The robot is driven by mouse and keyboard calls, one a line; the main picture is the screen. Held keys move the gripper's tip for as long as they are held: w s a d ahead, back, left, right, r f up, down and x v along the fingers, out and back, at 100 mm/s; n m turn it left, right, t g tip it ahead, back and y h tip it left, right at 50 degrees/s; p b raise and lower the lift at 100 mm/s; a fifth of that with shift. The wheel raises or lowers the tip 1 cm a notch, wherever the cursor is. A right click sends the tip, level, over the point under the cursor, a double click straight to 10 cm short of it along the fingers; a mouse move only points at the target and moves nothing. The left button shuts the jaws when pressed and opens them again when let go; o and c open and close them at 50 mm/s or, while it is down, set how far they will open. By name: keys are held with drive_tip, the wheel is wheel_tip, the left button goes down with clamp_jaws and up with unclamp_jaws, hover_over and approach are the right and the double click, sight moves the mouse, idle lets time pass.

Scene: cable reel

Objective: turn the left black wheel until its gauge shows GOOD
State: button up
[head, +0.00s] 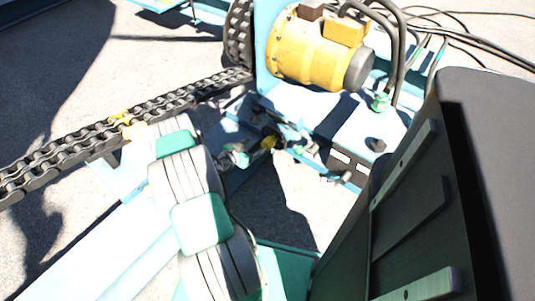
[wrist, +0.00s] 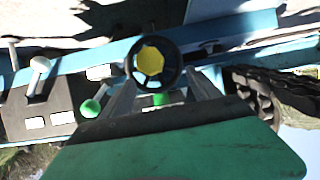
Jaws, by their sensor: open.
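A black wheel (wrist: 173,62) with a yellow hub faces me in the upper middle of the wrist view. It also shows small in the head view (head: 272,136), just beyond the end of my arm. My gripper (wrist: 162,88) is open, with its two grey fingers on either side of the wheel's lower part. Whether they touch the rim I cannot tell. In the head view my gripper (head: 248,151) is close to the wheel and partly hidden by my wrist. I cannot make out a gauge or the word GOOD in either view.
A blue frame carries a yellow motor (head: 305,52) with black cables behind the wheel. A heavy chain (head: 75,147) runs to the left. Levers, a green knob (wrist: 90,108) and a dark panel with white labels (wrist: 35,122) lie left of the wheel in the wrist view.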

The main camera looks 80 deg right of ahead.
sight(265, 145)
drive_tip(key=s+d+f, duration=0.1)
drive_tip(key=d, duration=0.1)
drive_tip(key=s+d+f+b, duration=0.1)
drive_tip(key=s+d+f, duration=0.1)
drive_tip(key=s+d+f+b, duration=0.1)
drive_tip(key=shift+s+d+f, duration=0.2)
drive_tip(key=shift+s+d, duration=0.05)
drive_tip(key=shift+d, duration=0.15)
drive_tip(key=shift+s+d+f, duration=0.1)
drive_tip(key=shift+s+d, duration=0.05)
drive_tip(key=shift+d, duration=0.3)
drive_tip(key=shift+c, duration=0.5)
clamp_jaws()
